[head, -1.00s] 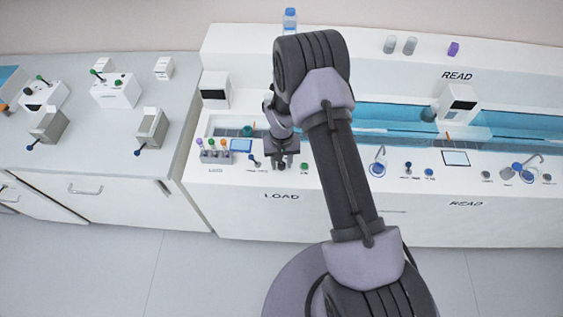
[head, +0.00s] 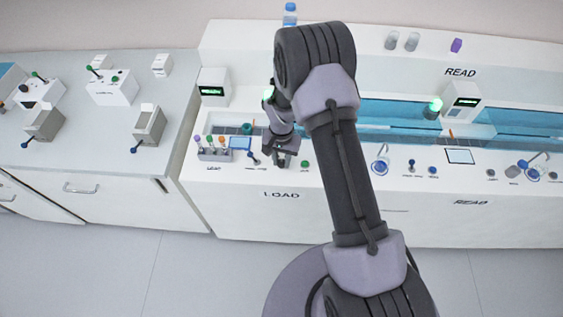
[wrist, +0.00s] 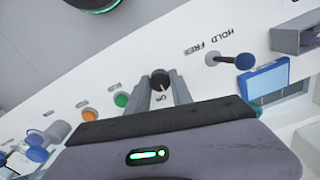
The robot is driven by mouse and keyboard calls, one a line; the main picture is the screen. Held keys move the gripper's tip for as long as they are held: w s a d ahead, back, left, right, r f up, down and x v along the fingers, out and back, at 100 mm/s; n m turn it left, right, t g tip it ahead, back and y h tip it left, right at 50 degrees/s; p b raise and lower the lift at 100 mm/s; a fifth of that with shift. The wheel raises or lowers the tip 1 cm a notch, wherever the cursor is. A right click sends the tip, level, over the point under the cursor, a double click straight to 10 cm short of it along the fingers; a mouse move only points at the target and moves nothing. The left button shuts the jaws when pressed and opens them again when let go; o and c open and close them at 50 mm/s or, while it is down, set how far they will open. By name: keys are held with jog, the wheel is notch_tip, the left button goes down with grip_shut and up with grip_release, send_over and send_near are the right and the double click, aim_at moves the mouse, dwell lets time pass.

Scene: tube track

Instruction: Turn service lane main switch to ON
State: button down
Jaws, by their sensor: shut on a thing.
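The main switch is a round black knob (wrist: 160,80) with a white pointer line on the white panel in the wrist view. My gripper (wrist: 165,88) has its two grey fingers on either side of the knob and is shut on it. Lettering beside the knob is partly covered by the fingers, so I cannot read the whole setting. In the head view my gripper (head: 282,160) is down at the panel above the LOAD label, turned at a slant, and it hides the knob. The display (head: 212,91) behind it is lit green.
A green button (wrist: 121,100) and an orange button (wrist: 90,116) sit beside the knob. A blue-tipped HOLD/FREE lever (wrist: 244,61) stands on the other side, near a blue screen (wrist: 265,80). A tube rack (head: 215,154) is left of my gripper.

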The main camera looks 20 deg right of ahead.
aim_at(282, 161)
jog(key=shift+m+b, duration=1.1)
jog(key=shift+m, duration=1.1)
jog(key=c, duration=1.1)
grip_release()
jog(key=shift+c, duration=0.2)
jog(key=shift+r, duration=0.15)
notch_tip(282, 161, up, 17)
jog(key=p, duration=0.4)
jog(key=shift+p, duration=0.35)
jog(key=shift+r, duration=0.1)
